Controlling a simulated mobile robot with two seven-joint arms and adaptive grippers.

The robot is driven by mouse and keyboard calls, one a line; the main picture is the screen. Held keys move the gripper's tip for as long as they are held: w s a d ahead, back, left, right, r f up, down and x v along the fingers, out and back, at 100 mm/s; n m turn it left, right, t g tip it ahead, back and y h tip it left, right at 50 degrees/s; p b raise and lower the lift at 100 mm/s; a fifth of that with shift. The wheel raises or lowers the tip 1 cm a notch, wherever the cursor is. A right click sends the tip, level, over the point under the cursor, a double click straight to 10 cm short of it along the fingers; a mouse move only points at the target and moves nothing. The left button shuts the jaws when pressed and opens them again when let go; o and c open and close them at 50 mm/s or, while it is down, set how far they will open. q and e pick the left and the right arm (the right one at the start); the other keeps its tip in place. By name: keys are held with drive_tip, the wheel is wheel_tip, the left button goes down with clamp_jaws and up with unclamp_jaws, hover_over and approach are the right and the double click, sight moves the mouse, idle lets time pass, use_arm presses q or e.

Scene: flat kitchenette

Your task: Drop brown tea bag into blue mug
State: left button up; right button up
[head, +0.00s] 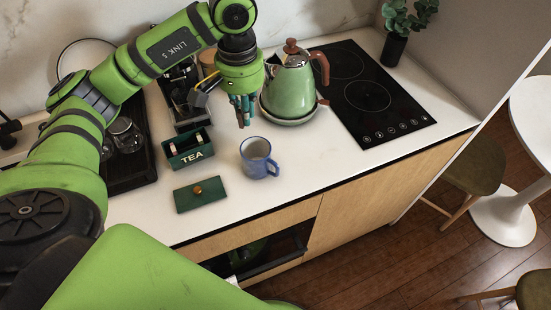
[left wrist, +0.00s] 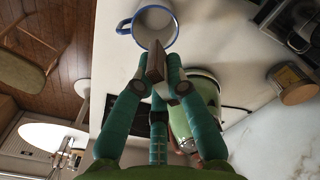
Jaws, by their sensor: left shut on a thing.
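The blue mug (head: 255,152) stands upright on the white counter, a blue-grey cup with a darker blue rim and its handle toward the right. Its rim also shows at the top of the left wrist view (left wrist: 135,27). My left gripper (head: 243,119) is above the counter, behind the mug and apart from it in the head view. In the left wrist view its teal fingers close on a small brown tea bag (left wrist: 155,60), which overlaps the mug's near rim in that picture. The tea bag is hard to make out in the head view. My right gripper is not in view.
The green TEA box (head: 195,157) stands open left of the mug, its lid (head: 187,202) lying in front. A green kettle (head: 288,90) on a dish is close to my gripper's right. A black cooktop (head: 398,112) lies further right. Counter right of the mug is clear.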

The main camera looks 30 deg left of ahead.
use_arm(q)
wheel_tip(320, 180, down, 4)
drive_tip(key=shift+a+b, duration=0.1)
drive_tip(key=shift+b, duration=0.75)
wheel_tip(320, 180, down, 2)
drive_tip(key=shift+b, duration=0.3)
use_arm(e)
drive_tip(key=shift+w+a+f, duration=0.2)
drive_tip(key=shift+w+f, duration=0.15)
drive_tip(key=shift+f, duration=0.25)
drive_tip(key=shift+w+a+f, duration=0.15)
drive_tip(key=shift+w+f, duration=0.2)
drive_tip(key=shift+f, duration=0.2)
use_arm(q)
drive_tip(key=o, duration=0.8)
drive_tip(key=shift+c, duration=0.2)
wheel_tip(320, 180, up, 12)
drive_tip(key=shift+r, duration=0.1)
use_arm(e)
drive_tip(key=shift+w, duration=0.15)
